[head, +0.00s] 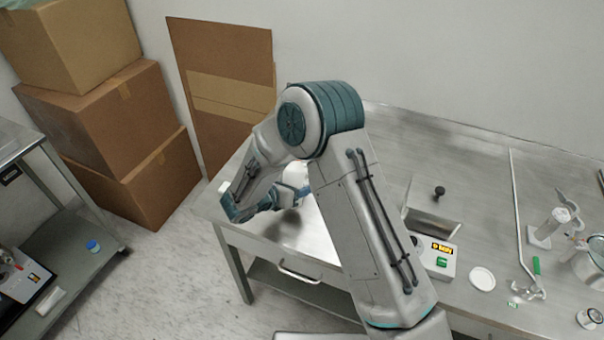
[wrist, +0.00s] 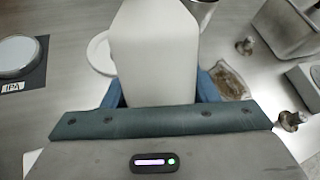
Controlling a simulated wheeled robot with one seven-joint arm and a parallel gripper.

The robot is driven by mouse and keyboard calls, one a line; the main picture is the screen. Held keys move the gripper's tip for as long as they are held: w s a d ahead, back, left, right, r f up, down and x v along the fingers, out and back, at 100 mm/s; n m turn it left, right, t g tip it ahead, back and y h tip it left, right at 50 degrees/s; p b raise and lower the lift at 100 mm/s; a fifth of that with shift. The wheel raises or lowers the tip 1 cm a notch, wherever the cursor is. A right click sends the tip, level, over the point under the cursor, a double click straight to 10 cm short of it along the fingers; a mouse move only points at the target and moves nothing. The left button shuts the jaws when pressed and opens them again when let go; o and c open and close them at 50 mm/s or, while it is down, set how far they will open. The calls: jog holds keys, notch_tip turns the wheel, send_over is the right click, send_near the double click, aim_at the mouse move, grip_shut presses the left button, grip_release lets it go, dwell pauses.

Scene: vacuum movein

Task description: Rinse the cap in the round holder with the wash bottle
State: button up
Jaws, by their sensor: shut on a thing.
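In the wrist view a plain white bottle-like body (wrist: 153,55), which I take for the wash bottle, stands between the blue fingers of my gripper (wrist: 160,92). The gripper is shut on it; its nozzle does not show. In the head view my arm hides most of the gripper and bottle, at the left end of the steel bench. A white round piece (wrist: 101,54) lies partly behind the bottle in the wrist view. I cannot tell whether it is the round holder, and I cannot make out the cap.
A round metal-topped container on a dark mat labelled IPA (wrist: 38,62) is at left in the wrist view. A metal cup (wrist: 200,12), a tray of brownish bits (wrist: 229,82) and a steel bin (wrist: 288,28) are to the right. Cardboard boxes (head: 105,110) stand beyond the bench's left end.

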aim_at(291, 176)
jog(key=shift+r+p, duration=0.95)
jog(key=shift+r, duration=1.4)
jog(key=shift+w, duration=0.1)
jog(key=d+r+n+t+y+b, duration=0.1)
jog(key=d+r, duration=0.3)
jog(key=d, duration=0.6)
jog(key=w+d+r+n+t+y+b, duration=0.1)
jog(key=d+r+n+y, duration=0.2)
jog(key=d, duration=0.7)
jog(key=shift+w+r+n+t+y, duration=0.2)
jog(key=shift+r+n+t+y, duration=0.1)
jog(key=shift+r, duration=0.05)
